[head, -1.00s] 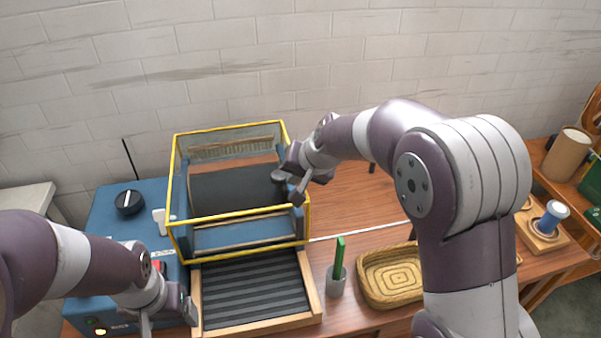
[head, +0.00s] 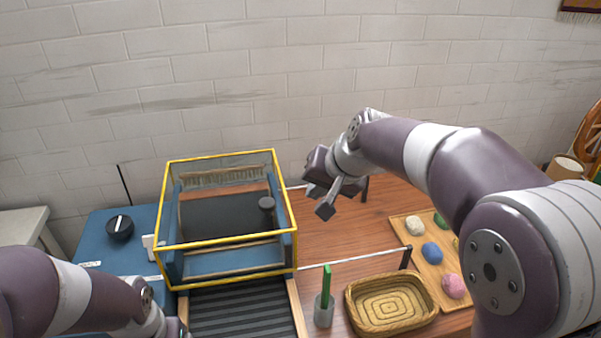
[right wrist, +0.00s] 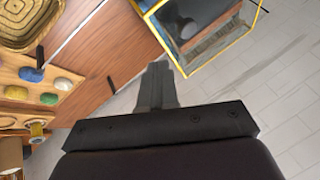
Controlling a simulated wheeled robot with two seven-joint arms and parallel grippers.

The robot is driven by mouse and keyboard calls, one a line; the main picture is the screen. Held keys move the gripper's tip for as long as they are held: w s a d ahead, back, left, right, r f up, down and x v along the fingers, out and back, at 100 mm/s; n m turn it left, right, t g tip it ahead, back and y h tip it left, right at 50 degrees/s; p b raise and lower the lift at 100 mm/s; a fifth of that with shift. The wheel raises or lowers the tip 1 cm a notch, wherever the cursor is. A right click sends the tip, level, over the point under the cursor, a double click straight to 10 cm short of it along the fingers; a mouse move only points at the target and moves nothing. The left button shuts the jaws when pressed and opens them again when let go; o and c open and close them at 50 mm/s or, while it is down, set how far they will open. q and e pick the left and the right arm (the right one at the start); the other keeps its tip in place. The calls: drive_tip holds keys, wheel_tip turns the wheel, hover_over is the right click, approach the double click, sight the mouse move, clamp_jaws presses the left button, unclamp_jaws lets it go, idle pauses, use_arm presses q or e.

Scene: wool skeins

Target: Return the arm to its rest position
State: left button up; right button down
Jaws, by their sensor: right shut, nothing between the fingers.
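My right gripper (head: 322,200) is shut and empty. It hangs in the air above the wooden table, right of the yellow-edged clear box, touching nothing that I can see. Its closed fingers (right wrist: 157,85) also show in the right wrist view, with the box beyond them. My right arm comes in from the right edge of the head view and hides part of the table. My left arm enters at the lower left of the head view; its gripper is cut off by the bottom edge, so its fingers do not show.
The yellow-edged box (head: 279,170) stands over a striped belt (head: 240,312) beside a blue machine (head: 92,228) with a black knob. A cup with a green stick (head: 325,312), a woven basket (head: 350,300) and a wooden tray (head: 433,262) of coloured skeins stand nearby.

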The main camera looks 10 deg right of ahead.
drive_tip(key=s+d+f+n+g+h, duration=0.1)
drive_tip(key=s+d+f, duration=0.3)
drive_tip(key=s+f, duration=0.5)
drive_tip(key=s+d+f+n+g+h, duration=0.2)
drive_tip(key=s+d+f+g, duration=0.1)
drive_tip(key=s+f, duration=0.5)
drive_tip(key=s, duration=0.3)
drive_tip(key=shift+d+f+n+g, duration=0.3)
drive_tip(key=shift+d+f+g, duration=0.1)
